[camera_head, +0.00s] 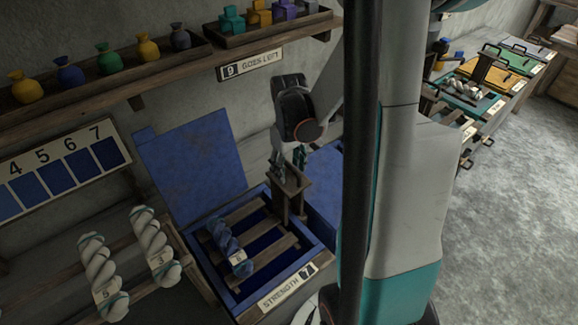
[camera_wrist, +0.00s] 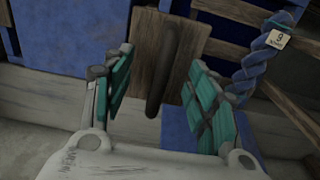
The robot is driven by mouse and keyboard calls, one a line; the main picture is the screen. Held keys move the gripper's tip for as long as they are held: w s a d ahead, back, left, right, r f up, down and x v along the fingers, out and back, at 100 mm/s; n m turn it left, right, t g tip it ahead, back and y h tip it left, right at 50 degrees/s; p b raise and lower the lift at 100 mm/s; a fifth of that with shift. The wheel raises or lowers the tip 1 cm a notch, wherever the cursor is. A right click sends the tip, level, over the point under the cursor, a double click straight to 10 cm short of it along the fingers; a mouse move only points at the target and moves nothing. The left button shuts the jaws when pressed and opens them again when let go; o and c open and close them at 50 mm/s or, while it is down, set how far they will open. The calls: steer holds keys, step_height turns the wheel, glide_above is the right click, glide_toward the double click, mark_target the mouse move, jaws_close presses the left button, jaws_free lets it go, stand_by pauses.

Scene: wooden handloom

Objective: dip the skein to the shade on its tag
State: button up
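The rack's upright wooden post and handle (camera_head: 290,190) stand at the vat's right side. My gripper (camera_head: 288,160) is above that handle. In the wrist view my gripper (camera_wrist: 160,97) is open, its teal-padded fingers on either side of the dark handle bar (camera_wrist: 167,65), with gaps on both sides.
The vat's plate (camera_head: 288,288) reads STRENGTH 7. A wall sign (camera_head: 251,64) shows 9. A shade board (camera_head: 62,170) shows blue swatches 4 to 7. Yellow and green vats (camera_head: 484,75) stand far right. A shelf (camera_head: 150,75) holds pouches.

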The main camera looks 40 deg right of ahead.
jaws_close()
step_height(320, 180, down, 16)
steer(key=b, duration=1.3)
steer(key=shift+r, duration=0.15)
steer(key=shift+f, duration=1.3)
stand_by(2.6)
